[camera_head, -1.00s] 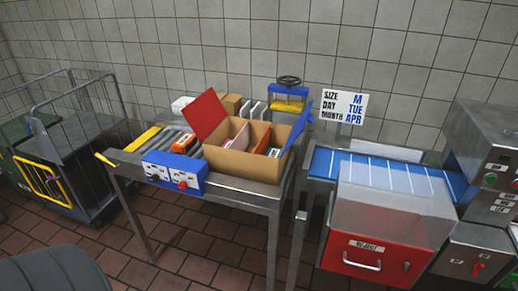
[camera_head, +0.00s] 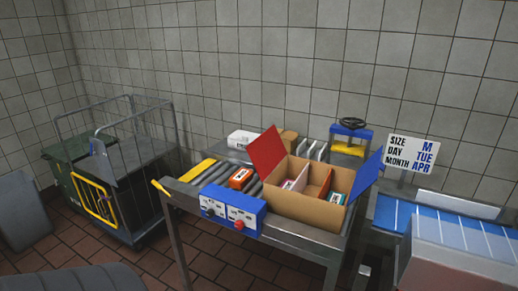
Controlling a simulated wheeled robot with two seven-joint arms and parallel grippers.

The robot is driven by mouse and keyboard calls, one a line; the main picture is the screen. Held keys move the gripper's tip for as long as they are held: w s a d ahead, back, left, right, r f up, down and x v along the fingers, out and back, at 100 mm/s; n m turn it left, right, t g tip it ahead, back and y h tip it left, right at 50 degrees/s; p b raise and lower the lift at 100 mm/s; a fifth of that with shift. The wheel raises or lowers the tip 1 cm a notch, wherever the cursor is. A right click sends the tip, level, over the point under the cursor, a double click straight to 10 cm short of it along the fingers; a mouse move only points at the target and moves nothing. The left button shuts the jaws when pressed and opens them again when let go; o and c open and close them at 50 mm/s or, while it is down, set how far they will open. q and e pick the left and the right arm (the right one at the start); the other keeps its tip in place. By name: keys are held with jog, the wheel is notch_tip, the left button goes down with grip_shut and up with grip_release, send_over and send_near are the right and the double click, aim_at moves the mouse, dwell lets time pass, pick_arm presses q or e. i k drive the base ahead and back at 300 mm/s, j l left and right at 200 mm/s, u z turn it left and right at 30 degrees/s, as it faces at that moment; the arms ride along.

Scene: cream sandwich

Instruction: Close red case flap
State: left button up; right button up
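A cardboard case (camera_head: 300,207) stands on the steel table in the middle. Its red flap (camera_head: 266,153) is on the left side and stands open, tilted up and outward to the left. Its blue flap (camera_head: 367,174) on the right side also stands open. Neither of my grippers is in view.
A roller section with a yellow strip and an orange box (camera_head: 240,178) lies left of the case. A blue control box (camera_head: 233,210) is on the table's front. A blue conveyor (camera_head: 455,231) stands to the right. A wheeled cage cart (camera_head: 120,185) stands at the left.

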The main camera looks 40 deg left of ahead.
aim_at(268, 151)
jog(key=j, duration=0.45)
jog(key=k+j+z, duration=0.1)
jog(key=j, duration=0.35)
jog(key=k+j, duration=0.1)
jog(key=j, duration=0.35)
jog(key=k+j+z, duration=0.1)
jog(key=j, duration=0.35)
jog(key=k+j, duration=0.1)
jog(key=j, duration=0.3)
jog(key=k+j+z, duration=0.1)
jog(key=j, duration=0.35)
